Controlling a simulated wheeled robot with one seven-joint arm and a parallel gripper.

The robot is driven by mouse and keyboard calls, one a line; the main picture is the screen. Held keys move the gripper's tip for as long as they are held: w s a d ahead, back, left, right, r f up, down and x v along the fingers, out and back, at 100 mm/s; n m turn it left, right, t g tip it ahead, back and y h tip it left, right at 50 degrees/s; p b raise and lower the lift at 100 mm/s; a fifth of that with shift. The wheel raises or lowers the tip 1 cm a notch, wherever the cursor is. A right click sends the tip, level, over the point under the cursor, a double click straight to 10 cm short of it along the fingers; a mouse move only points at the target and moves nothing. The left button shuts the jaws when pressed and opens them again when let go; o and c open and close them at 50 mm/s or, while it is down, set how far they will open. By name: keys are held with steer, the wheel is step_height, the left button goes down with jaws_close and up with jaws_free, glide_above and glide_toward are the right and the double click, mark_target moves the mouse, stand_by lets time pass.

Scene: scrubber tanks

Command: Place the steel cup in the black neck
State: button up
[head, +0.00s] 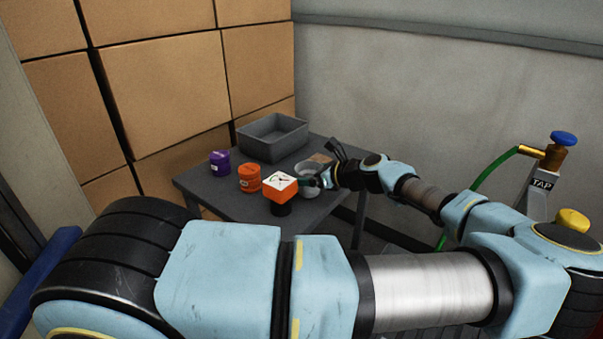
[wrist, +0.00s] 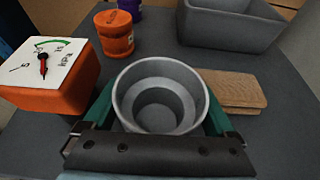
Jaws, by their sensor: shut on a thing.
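The steel cup (wrist: 160,72) is a round grey cup with a stepped inside, open side up. My gripper (wrist: 158,108) has its green fingers on both sides of the cup and is shut on it. In the head view the cup (head: 309,190) is partly hidden by my gripper (head: 318,181), at the right part of the dark table. I cannot tell whether the cup touches the tabletop. I cannot make out the black neck in either view.
An orange gauge box (head: 281,188) stands close left of the cup. An orange canister (head: 249,178) and a purple canister (head: 220,163) stand farther left. A grey bin (head: 272,150) is behind, and a wooden block (wrist: 231,88) lies right of the cup. A tap (head: 541,183) stands far right.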

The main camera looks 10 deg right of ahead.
steer(key=o, duration=1)
steer(key=shift+f, duration=0.15)
steer(key=shift+o, duration=0.8)
